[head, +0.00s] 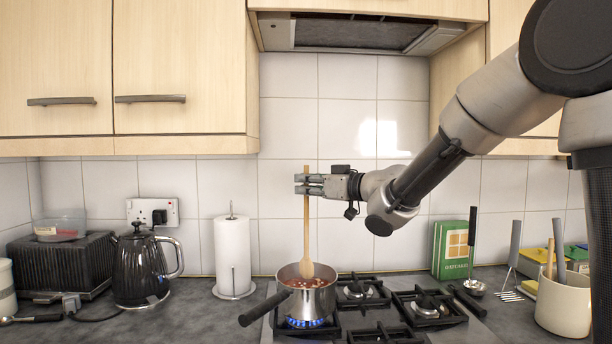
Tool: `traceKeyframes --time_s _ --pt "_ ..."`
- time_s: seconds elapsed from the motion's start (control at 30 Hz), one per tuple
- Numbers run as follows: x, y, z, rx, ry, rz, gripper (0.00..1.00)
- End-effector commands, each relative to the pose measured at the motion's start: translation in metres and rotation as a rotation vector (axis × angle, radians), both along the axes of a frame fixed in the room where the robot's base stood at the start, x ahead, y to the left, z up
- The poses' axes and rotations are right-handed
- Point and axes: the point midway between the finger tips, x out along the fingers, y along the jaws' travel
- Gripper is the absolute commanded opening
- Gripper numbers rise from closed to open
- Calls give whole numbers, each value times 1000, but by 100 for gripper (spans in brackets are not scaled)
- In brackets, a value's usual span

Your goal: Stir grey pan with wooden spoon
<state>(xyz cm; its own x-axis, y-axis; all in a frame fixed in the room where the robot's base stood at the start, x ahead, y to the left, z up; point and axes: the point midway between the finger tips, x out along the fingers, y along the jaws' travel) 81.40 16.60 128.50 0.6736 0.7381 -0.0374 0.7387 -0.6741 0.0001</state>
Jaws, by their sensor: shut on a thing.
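A grey metal pan (311,302) with a dark handle (267,308) sits on the left part of the gas hob over a lit blue flame. It holds reddish-brown contents. My gripper (301,184) is above the pan, shut on a wooden spoon (306,230). The spoon is upright, with its shaft passing between the fingers and rising above them. The spoon's bowl end is at the pan's opening, over or just in the contents; whether it touches them I cannot tell.
A paper towel roll (233,256) and a black kettle (141,264) stand left of the pan. Empty burners (424,304) lie to its right. A green box (452,250) and a utensil pot (564,306) stand further right. The extractor hood (362,34) hangs above.

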Motion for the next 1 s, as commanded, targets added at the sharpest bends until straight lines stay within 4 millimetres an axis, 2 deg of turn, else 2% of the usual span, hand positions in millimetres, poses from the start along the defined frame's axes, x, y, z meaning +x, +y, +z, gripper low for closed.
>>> traceKeyframes --time_s 0.6,1.0 --pt "0 0 -54 0 1 0 0" --pt "0 0 -67 0 0 -1 0"
